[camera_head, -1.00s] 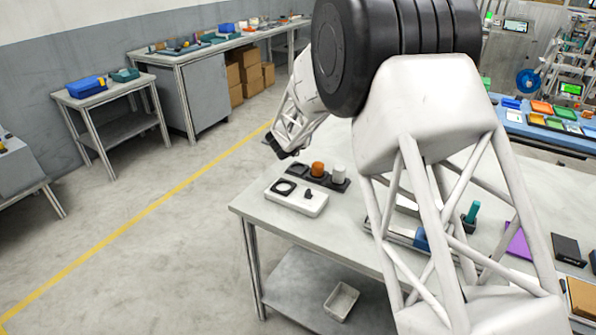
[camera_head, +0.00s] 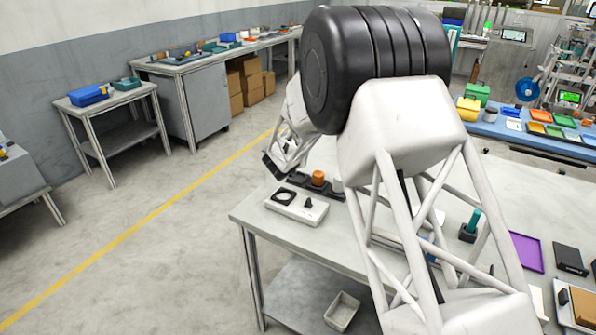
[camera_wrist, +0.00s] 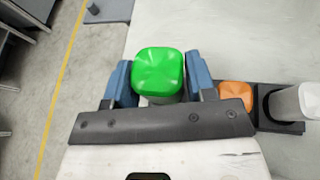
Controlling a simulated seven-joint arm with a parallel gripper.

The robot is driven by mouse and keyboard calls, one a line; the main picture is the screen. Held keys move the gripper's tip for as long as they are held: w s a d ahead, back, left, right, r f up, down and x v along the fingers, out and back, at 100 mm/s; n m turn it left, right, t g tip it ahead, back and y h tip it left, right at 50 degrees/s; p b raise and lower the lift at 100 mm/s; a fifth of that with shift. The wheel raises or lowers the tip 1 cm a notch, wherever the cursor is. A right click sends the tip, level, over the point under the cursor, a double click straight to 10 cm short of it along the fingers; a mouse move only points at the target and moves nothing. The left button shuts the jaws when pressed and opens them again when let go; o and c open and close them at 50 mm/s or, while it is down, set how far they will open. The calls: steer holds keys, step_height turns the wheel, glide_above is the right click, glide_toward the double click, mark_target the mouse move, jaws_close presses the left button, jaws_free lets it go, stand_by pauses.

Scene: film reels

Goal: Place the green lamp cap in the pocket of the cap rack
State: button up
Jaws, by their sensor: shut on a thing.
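The green lamp cap (camera_wrist: 159,71) is between the two blue fingers of my gripper (camera_wrist: 160,84) in the wrist view, and the gripper is shut on it. The cap's rounded top faces the camera. In the head view my gripper (camera_head: 274,165) is a dark shape at the left of the arm, above the table's far left edge; the cap cannot be made out there. The black cap rack (camera_head: 298,179) lies just right of the gripper in the picture. An orange cap (camera_head: 318,178) stands on it, also in the wrist view (camera_wrist: 236,96). The rack's left end is partly hidden by my gripper.
A white cap (camera_wrist: 297,101) stands on the rack's right part. A white box (camera_head: 297,207) with a black ring and knob lies in front of the rack. A teal-handled item (camera_head: 471,225) and a purple tray (camera_head: 525,251) are farther right. My arm hides the table's middle.

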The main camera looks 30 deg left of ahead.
steer(key=shift+f, duration=1.25)
steer(key=shift+f, duration=1.9)
steer(key=o, duration=0.9)
steer(key=shift+f, duration=0.1)
steer(key=shift+s+r, duration=0.35)
steer(key=shift+v, duration=5.6)
